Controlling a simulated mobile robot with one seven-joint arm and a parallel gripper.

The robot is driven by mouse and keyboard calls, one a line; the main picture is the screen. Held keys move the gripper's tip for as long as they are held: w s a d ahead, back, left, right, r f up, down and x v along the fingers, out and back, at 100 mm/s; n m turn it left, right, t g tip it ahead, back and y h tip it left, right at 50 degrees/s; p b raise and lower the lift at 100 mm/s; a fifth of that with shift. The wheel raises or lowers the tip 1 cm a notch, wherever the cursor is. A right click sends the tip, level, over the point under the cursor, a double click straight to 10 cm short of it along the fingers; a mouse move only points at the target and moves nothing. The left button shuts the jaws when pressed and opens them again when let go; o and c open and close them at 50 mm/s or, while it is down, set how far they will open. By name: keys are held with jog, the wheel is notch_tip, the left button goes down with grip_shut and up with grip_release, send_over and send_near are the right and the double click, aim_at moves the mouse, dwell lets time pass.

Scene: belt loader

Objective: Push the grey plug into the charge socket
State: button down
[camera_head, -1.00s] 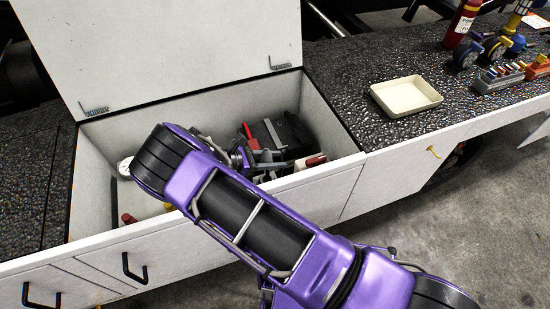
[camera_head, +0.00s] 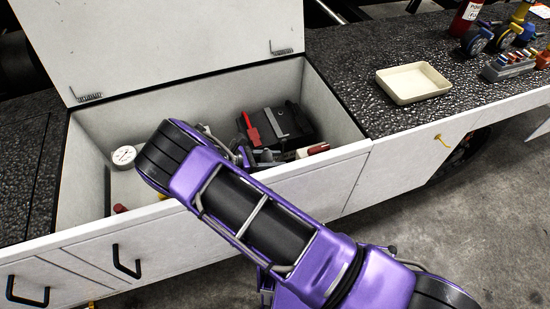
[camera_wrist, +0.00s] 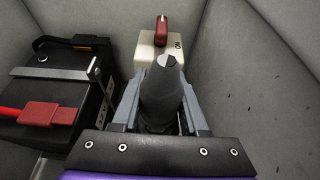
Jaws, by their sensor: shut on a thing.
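My gripper (camera_wrist: 163,92) is shut on the grey plug (camera_wrist: 162,97), a dark tapered body standing between the two grey fingers in the wrist view. The plug's narrow end points away from the wrist, towards a cream box with a red handle (camera_wrist: 161,42). I cannot tell whether the plug touches that box. No charge socket can be made out clearly; the plug and fingers hide part of the box. In the head view my gripper (camera_head: 262,158) is inside the open bin, low near its front wall, and the plug cannot be made out there.
A black battery (camera_wrist: 58,92) with a red clamp (camera_wrist: 48,114) stands left of my gripper. The bin wall (camera_wrist: 235,75) is close on the right. A round gauge (camera_head: 124,156) lies at the bin's left. A cream tray (camera_head: 412,84) rests on the counter.

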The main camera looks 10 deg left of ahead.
jog(key=shift+f+b, duration=1.35)
jog(key=shift+f, duration=0.1)
dwell(0.4)
jog(key=shift+c, duration=1.8)
grip_release()
jog(key=v, duration=1.7)
jog(key=shift+a, duration=0.2)
